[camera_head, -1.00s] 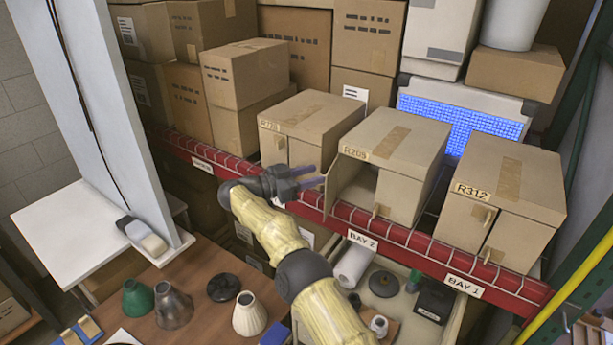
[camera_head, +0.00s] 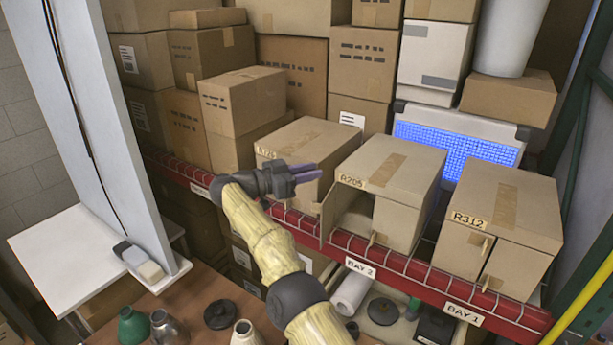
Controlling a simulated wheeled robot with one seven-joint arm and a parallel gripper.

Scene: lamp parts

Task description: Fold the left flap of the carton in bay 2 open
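The bay 2 carton (camera_head: 405,175) is the middle of three tan cartons on the red-edged shelf, above the BAY 2 label (camera_head: 360,267). Its left flap (camera_head: 328,212) stands swung outward to the left, and the left part of the dark inside shows. Its right flap (camera_head: 396,224) is closed across the right side of the front, with a small tab at its inner edge. My gripper (camera_head: 307,172) is left of this carton and above the open flap, in front of the left carton. Its purple fingers lie close together in the picture; their gap is unclear. I see nothing held.
The left carton (camera_head: 308,140) is partly hidden by my gripper. The right carton (camera_head: 508,215) stands above the BAY 1 label. Stacked boxes fill the back. Below are a brown table (camera_head: 195,290) with lamp parts and a bin with a white roll (camera_head: 351,293).

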